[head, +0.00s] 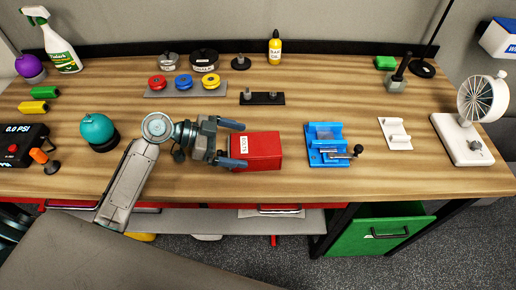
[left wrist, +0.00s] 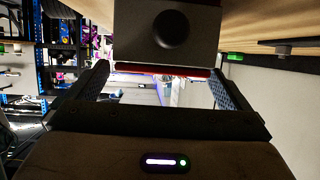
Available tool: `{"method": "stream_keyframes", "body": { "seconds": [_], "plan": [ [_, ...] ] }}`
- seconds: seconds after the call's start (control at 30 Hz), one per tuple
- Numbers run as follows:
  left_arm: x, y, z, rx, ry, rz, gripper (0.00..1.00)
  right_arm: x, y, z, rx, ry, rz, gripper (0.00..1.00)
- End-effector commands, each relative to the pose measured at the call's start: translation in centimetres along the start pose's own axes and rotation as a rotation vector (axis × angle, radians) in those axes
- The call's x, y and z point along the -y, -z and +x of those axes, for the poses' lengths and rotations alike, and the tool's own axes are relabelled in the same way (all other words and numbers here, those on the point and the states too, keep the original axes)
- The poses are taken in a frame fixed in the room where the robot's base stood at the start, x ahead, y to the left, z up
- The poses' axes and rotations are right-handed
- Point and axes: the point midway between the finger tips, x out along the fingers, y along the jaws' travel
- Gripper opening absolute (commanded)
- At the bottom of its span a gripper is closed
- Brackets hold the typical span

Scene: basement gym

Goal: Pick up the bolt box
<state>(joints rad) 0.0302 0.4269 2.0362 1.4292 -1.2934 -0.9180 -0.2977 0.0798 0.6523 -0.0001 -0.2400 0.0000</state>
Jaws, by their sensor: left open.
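The bolt box is a red box (head: 264,149) with a white label on its left end, lying on the wooden workbench. My left gripper (head: 240,144) comes in from the left and is open. One fingertip is by the box's far left corner and the other is over its near left corner, with the left end of the box between them. I cannot tell whether they touch it. In the left wrist view a thin red strip of the box (left wrist: 165,70) shows between the two spread fingers. My right gripper is not in view.
A blue vise-like fixture (head: 325,145) stands right of the box, with free bench between. A teal round object (head: 98,130) is left of my arm. A black strip (head: 263,98) lies behind the box. The bench's front edge is close below, with an open green drawer (head: 385,235).

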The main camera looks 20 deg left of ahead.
Motion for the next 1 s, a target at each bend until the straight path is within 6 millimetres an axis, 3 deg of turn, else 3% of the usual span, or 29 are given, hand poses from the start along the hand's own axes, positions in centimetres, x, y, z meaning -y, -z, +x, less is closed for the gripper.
{"method": "stream_keyframes", "body": {
  "seconds": [0.2,0.4,0.7,0.73,0.9,1.0],
  "plan": [
    [0.1,1.1,2.4,-0.006,0.000,-0.003,1.00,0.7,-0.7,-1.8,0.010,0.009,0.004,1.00],
    [0.1,0.7,4.1,-0.002,0.000,-0.002,1.00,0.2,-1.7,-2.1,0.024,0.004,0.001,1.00],
    [0.1,0.5,4.5,-0.001,0.000,-0.001,1.00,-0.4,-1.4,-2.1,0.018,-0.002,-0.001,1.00],
    [0.1,0.5,4.5,-0.001,0.000,-0.001,0.98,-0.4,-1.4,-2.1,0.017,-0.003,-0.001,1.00],
    [0.1,0.6,4.5,-0.001,0.000,-0.001,0.65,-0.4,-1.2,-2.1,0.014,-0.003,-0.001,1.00],
    [0.1,0.6,4.4,-0.002,0.001,0.000,0.50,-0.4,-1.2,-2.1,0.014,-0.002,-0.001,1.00]
  ]
}}
